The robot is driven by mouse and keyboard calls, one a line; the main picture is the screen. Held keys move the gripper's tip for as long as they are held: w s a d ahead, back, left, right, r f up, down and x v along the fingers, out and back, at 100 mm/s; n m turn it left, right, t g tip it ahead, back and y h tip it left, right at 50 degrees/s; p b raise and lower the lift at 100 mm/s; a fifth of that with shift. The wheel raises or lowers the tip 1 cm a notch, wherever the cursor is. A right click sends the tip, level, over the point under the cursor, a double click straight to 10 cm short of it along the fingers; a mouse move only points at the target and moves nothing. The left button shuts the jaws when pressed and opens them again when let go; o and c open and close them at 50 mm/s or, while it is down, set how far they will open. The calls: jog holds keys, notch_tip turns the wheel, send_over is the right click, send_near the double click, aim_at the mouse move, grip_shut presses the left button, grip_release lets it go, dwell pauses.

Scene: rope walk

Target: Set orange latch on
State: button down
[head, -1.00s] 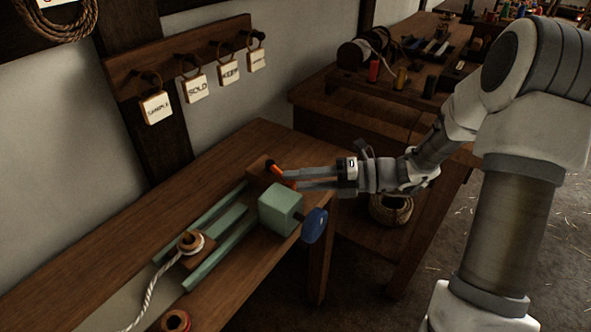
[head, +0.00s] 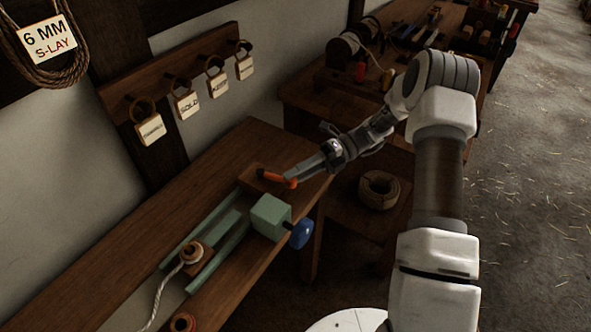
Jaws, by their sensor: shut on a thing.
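The orange latch (head: 272,177) is a short orange lever on a brown wooden block (head: 252,183) at the far end of the bench. It lies roughly level, pointing toward my gripper. My gripper (head: 293,180) reaches in from the right and is shut on the latch's right end. The fingertips hide part of that end.
Tags hang on rings from a peg board (head: 172,82) on the wall. A second bench (head: 306,88) with reels and spools stands behind. A rope coil (head: 379,190) sits on a low shelf. Open floor lies at the right.

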jog(key=shift+w+g, duration=0.15)
jog(key=shift+g, duration=0.15)
jog(key=c, duration=0.6)
grip_release()
jog(key=shift+v, duration=3.8)
